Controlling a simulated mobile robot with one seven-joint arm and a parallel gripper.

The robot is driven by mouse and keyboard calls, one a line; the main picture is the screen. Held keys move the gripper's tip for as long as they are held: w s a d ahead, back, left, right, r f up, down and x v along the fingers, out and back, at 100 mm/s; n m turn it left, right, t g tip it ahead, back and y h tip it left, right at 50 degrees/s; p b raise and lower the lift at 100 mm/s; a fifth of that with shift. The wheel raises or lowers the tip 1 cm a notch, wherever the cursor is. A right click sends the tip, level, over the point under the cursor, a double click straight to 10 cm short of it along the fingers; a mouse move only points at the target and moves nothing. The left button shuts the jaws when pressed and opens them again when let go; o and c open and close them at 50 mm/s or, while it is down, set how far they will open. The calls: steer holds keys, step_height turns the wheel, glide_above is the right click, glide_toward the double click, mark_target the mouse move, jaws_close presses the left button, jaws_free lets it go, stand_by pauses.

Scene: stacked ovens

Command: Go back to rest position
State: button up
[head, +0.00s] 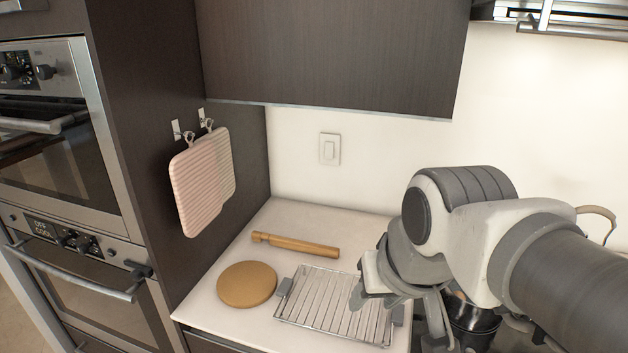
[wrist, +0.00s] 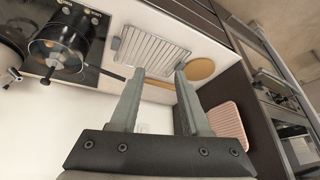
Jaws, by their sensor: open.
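My gripper (wrist: 158,76) is open and empty, with its two fingers spread apart in the wrist view. In the head view my gripper (head: 396,304) hangs at the right, in front of the right part of a wire rack (head: 325,303). The rack lies on the white counter (head: 215,303). In the wrist view the rack (wrist: 152,50) shows beyond the fingertips. I see nothing held between the fingers. How high the gripper is above the counter is hard to tell.
A wooden rolling pin (head: 296,245) and a round wooden board (head: 247,284) lie on the counter. A pink ridged board (head: 202,181) hangs on the dark side panel. Stacked ovens (head: 60,160) stand left. A dark overhead cabinet (head: 335,50) is above. A pot (wrist: 60,48) sits on the stove.

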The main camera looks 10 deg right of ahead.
steer(key=shift+s+a+f+n, duration=0.25)
steer(key=shift+s+n, duration=0.1)
steer(key=shift+s, duration=0.15)
steer(key=shift+s+a+f+n, duration=0.15)
steer(key=shift+s+a+n, duration=0.1)
steer(key=shift+s+n, duration=0.15)
steer(key=shift+d, duration=0.2)
stand_by(0.5)
